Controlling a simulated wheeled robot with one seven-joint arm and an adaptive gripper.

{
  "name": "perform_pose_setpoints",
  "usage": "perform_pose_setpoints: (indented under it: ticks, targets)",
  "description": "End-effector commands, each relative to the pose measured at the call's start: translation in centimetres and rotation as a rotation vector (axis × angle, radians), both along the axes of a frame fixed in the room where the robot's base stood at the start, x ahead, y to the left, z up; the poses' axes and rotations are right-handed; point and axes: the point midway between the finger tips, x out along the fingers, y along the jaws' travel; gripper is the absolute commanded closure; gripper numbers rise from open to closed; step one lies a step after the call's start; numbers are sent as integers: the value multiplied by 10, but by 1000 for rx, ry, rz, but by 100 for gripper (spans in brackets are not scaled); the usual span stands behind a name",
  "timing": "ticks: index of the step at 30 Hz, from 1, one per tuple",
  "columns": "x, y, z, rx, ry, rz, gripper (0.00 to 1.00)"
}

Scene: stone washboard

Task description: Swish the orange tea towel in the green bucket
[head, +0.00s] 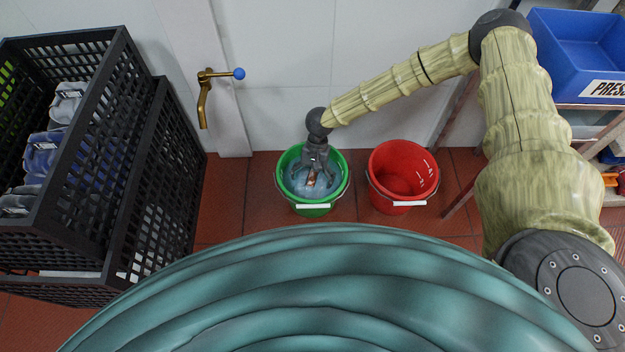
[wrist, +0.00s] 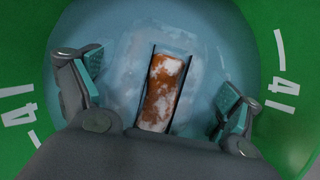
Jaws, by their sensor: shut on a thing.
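The green bucket (head: 341,186) stands on the tiled floor against the wall, holding bluish water. My gripper (head: 313,176) reaches down into it from above. The orange tea towel (head: 311,181) shows as a small orange patch between the fingers. In the wrist view the towel (wrist: 162,88) is a narrow orange strip with white foamy patches, at the water, between the two teal-padded fingers of my gripper (wrist: 163,92). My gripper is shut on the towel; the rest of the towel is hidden. The green bucket wall (wrist: 285,45) surrounds the water.
A red bucket (head: 388,205) with its handle down stands just right of the green one and looks empty. Black crates (head: 150,190) are stacked at the left. A brass tap (head: 204,98) is on the wall. A shelf with a blue bin (head: 575,55) is at the right.

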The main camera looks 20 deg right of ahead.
Motion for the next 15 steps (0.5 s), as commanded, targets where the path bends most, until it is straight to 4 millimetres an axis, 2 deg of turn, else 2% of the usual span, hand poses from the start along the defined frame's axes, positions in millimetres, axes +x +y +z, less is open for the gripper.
perform_pose_setpoints:
  ticks: [9, 15]
  targets:
    - [1, 0, 22, 1, -2, 1, 34]
    - [1, 0, 14, 0, -1, 0, 34]
